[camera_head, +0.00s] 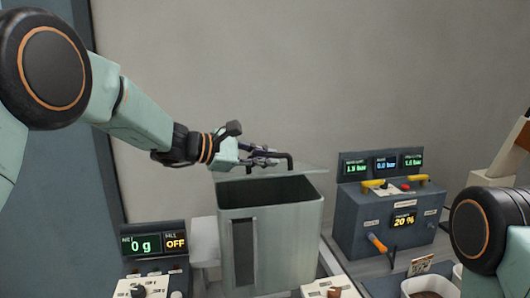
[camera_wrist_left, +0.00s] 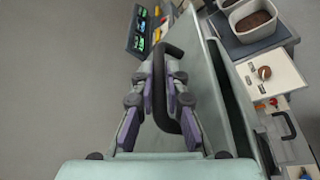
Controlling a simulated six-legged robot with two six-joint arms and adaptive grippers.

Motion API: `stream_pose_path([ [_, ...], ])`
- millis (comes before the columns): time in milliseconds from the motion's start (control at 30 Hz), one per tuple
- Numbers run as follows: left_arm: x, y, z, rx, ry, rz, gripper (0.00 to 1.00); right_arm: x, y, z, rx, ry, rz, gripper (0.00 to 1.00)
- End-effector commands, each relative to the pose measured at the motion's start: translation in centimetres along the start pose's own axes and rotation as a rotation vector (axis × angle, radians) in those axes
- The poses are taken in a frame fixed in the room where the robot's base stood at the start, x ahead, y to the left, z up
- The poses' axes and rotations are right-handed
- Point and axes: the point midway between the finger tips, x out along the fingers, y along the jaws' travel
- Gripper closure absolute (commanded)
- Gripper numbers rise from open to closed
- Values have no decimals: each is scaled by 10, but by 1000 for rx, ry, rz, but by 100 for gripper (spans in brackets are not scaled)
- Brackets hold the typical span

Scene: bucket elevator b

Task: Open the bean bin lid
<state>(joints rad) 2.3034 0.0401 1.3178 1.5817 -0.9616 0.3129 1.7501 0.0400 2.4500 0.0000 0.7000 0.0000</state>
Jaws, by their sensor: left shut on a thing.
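The bean bin (camera_head: 300,235) is a tall grey-green box with a dark window slot in its front. Its lid (camera_head: 305,171) is a thin pale plate held above the rim, apart from it at the front, so the dark opening shows. My left gripper (camera_head: 275,158) is shut on the lid's black handle (camera_head: 289,163). In the left wrist view the purple-padded fingers (camera_wrist_left: 160,88) press on both sides of the handle bar (camera_wrist_left: 172,52), with the pale lid (camera_wrist_left: 206,85) behind. My right gripper is out of view.
A control box (camera_head: 385,215) with screens and yellow handles stands right of the bin. A scale display (camera_head: 153,244) reading 0 g stands left. A container of brown contents (camera_wrist_left: 250,18) shows in the wrist view. The wall behind is bare.

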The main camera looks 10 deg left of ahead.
Motion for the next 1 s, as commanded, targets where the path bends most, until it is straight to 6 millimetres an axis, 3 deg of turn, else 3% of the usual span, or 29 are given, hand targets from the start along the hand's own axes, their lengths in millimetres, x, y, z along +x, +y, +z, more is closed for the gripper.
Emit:
stream_pose_path([
  [33,-2,11,8,-20,-1,-8,100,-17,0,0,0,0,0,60],
  [100,-3,17,10,-53,-2,-21,100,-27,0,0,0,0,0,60],
  [333,-5,37,14,-152,-3,-60,100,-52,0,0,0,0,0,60],
  [1000,-5,67,16,-312,-5,-125,100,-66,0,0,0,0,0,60],
])
